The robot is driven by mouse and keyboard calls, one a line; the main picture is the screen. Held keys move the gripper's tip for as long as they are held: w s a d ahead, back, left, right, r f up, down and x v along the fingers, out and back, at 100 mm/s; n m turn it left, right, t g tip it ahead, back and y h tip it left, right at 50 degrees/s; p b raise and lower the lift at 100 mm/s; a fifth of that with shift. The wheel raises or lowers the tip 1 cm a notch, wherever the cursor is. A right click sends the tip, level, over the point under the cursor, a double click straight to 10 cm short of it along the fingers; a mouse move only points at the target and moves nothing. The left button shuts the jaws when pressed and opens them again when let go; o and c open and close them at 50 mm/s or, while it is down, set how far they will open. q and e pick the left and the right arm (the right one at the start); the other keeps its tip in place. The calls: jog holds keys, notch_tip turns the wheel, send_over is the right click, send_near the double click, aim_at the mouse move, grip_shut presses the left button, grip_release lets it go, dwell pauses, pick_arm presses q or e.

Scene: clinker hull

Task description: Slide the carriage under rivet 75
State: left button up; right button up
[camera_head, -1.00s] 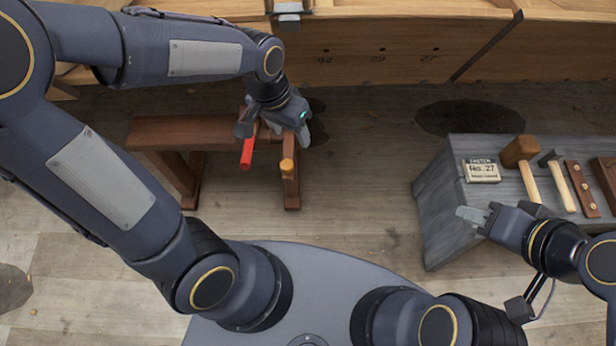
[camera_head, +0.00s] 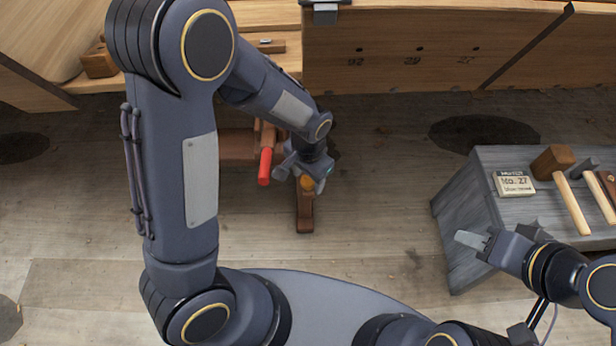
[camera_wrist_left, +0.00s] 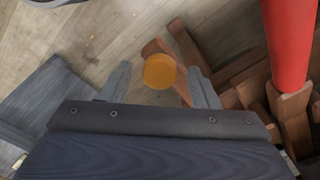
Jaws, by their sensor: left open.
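A low brown wooden bench (camera_head: 238,145) with a red handle (camera_head: 265,167) and an orange round knob (camera_head: 306,184) stands below the hull; which part is the carriage I cannot tell for sure. My left gripper (camera_head: 303,170) is over the knob. In the left wrist view the knob (camera_wrist_left: 160,71) shows between the open fingers of my left gripper (camera_wrist_left: 161,84), with a gap on each side. The red handle (camera_wrist_left: 289,45) is right of them. The hull plank (camera_head: 430,70) carries dark rivet marks with numbers too small to read surely; 75 is not legible.
My right gripper (camera_head: 480,243) hangs beside a grey bench (camera_head: 455,205). On the bench are a number card (camera_head: 514,184), a mallet (camera_head: 562,180) and a hammer (camera_head: 598,190). The floor between the two benches is clear.

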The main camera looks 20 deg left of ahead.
aim_at(264, 168)
pick_arm(q)
grip_shut()
jog(key=s+a, duration=0.1)
jog(key=a, duration=0.5)
jog(key=s+a, duration=0.1)
jog(key=a, duration=0.2)
jog(key=shift+s+a+p, duration=0.3)
jog(key=shift+s+a, duration=0.05)
grip_release()
jog(key=shift+d, duration=0.1)
notch_tip(264, 168, up, 7)
jog(key=p, duration=0.2)
jog(key=shift+p, duration=0.35)
jog(key=shift+r, duration=0.4)
